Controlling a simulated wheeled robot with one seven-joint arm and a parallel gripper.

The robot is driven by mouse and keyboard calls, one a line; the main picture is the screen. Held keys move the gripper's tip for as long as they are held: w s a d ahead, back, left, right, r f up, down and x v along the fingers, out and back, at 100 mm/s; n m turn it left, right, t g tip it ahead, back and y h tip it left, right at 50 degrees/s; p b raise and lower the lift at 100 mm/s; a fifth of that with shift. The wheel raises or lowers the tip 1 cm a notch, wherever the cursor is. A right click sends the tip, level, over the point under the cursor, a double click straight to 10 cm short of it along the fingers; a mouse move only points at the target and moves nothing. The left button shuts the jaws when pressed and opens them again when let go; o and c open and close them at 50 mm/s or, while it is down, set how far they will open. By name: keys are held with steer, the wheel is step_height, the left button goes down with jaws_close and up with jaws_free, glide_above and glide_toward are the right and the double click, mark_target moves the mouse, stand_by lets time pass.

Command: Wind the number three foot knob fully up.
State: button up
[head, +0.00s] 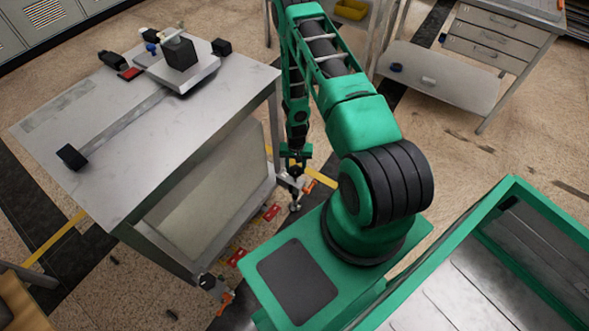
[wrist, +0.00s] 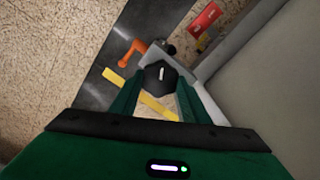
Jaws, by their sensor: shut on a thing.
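A dark, faceted foot knob (wrist: 160,75) with a white mark on its top sits between the two green fingers of my gripper (wrist: 158,88) in the wrist view. My gripper is shut on it. In the head view my gripper (head: 295,165) points down beside the right-hand leg of the grey table (head: 110,190), low near the floor. The knob is not clear there. An orange lever (wrist: 130,52) stands just beyond the knob, to its upper left. No number on the foot can be read in either view.
Red tags (head: 271,212) lie along the table's lower edge, and another foot with an orange part (head: 228,297) is at the near corner. Yellow floor tape (wrist: 140,95) passes below the knob. A green-rimmed bin (head: 510,200) stands right of my arm.

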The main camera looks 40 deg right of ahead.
steer(key=o, duration=1)
steer(key=shift+o, duration=0.2)
step_height(320, 180, up, 11)
